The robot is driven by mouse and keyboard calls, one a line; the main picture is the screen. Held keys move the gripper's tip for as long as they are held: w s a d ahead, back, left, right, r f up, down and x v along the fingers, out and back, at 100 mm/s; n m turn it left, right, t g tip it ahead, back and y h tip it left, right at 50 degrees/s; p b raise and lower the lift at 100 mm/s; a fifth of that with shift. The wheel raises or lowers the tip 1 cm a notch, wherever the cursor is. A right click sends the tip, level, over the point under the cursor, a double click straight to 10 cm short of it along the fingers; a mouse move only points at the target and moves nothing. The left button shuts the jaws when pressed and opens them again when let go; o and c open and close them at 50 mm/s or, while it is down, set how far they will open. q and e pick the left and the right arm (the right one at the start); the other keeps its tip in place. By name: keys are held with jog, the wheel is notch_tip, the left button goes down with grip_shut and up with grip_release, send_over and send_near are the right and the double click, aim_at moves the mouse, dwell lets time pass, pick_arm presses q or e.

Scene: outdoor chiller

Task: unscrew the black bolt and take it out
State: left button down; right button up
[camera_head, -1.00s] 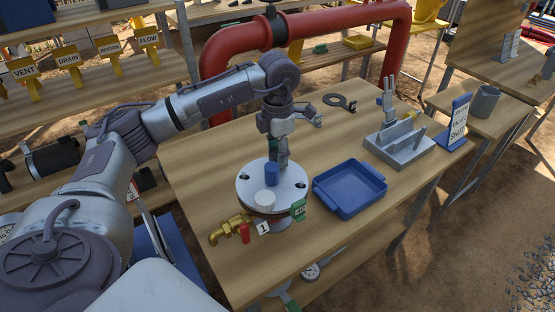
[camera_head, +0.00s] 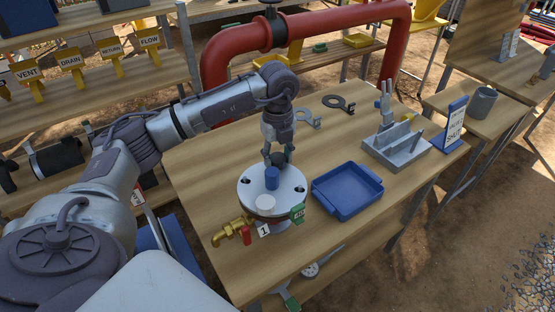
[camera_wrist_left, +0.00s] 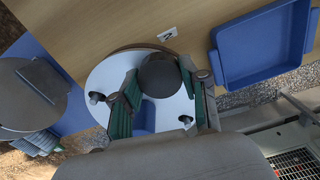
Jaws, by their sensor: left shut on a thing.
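The black bolt (camera_head: 277,160) shows as a dark round head at the back of the round grey flange (camera_head: 248,184). In the left wrist view the bolt head (camera_wrist_left: 160,75) sits between the fingers, in front of the pale flange (camera_wrist_left: 102,75). My left gripper (camera_head: 279,156) points down from above and is shut on the black bolt. Its fingers hide part of the bolt, and I cannot tell how far it stands out of its hole. My right gripper is not in view.
A blue tray (camera_head: 347,208) lies right of the flange. A grey holder block (camera_head: 398,152) stands behind it, with a flat ring (camera_head: 334,102) to the left. A brass valve (camera_head: 228,232) with a red handle sticks out front left. A red pipe (camera_head: 395,40) arches behind.

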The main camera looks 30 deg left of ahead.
aim_at(278, 157)
pick_arm(q)
jog(key=shift+r+p, duration=0.55)
jog(key=shift+r, duration=0.15)
jog(key=shift+r+p, duration=1.75)
jog(key=shift+r, duration=0.8)
jog(key=c, duration=1.2)
grip_release()
grip_shut()
